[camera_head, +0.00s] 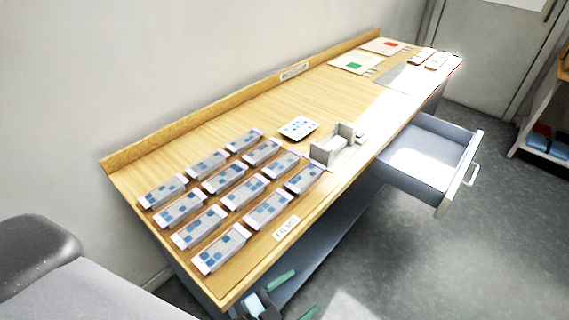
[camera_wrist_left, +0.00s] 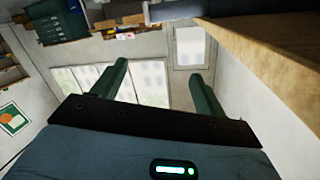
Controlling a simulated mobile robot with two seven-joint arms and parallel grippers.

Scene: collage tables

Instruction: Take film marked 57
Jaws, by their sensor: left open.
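Several pale film packs with blue squares (camera_head: 221,250) lie in tilted rows on the near half of the wooden table (camera_head: 250,160). Any numbers on them are too small to read, so I cannot tell which is 57. A small white label (camera_head: 286,228) lies by the front edge beside them. My left gripper (camera_head: 293,297) is low in front of the table's near edge, below the top, open and empty. Its two green fingers stand apart in the left wrist view (camera_wrist_left: 157,80). My right gripper is not in view.
A white card with blue dots (camera_head: 299,128) and a grey holder (camera_head: 335,146) stand beyond the packs. Sheets with a green square (camera_head: 355,66) and a red one lie farther back. An open drawer (camera_head: 474,160) juts out at right.

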